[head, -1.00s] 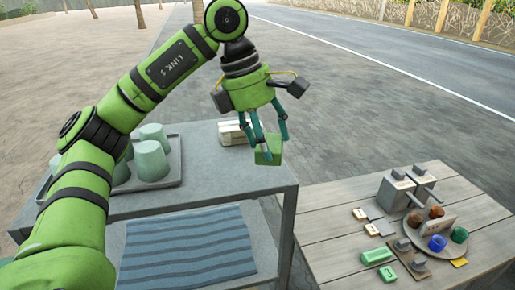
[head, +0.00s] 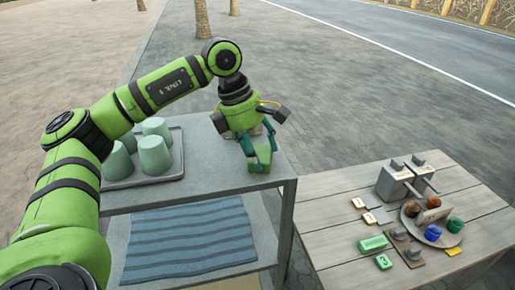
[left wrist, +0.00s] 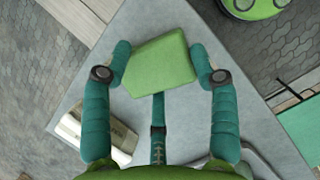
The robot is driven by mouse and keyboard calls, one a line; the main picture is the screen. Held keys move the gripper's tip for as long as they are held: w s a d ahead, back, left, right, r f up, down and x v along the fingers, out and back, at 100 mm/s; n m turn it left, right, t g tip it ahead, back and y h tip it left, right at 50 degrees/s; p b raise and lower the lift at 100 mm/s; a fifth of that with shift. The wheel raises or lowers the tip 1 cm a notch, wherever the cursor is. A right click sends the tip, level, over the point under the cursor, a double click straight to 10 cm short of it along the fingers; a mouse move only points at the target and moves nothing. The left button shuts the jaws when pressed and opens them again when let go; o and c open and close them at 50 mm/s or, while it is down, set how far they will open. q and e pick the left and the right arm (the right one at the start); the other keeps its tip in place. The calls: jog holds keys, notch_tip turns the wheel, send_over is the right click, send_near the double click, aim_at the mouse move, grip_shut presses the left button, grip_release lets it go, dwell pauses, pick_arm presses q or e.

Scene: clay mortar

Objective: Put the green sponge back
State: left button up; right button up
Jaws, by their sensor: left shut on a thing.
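The green sponge (head: 263,154) is a small light-green block. My left gripper (head: 257,157) is shut on it, pointing down over the right part of the grey table (head: 205,193). In the left wrist view, the sponge (left wrist: 157,62) sits between the two teal fingers of the gripper (left wrist: 161,75), with the grey tabletop (left wrist: 190,130) beneath. I cannot tell whether the sponge touches the tabletop. My right gripper is not in view.
A tray (head: 178,162) with several pale green cups (head: 155,155) stands left on the grey table. A white block (left wrist: 92,138) lies near the gripper. A striped cloth (head: 190,243) is on the lower shelf. A wooden table (head: 330,205) with small items stands right.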

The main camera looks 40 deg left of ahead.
pick_arm(q)
jog(key=o, duration=1)
jog(key=shift+f, duration=0.1)
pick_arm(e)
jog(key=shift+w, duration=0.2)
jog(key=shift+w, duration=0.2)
pick_arm(q)
jog(key=shift+r, duration=0.25)
jog(key=shift+a+r, duration=0.15)
jog(key=shift+r, duration=0.1)
jog(key=shift+b+v, duration=0.75)
jog(key=shift+v, duration=4.9)
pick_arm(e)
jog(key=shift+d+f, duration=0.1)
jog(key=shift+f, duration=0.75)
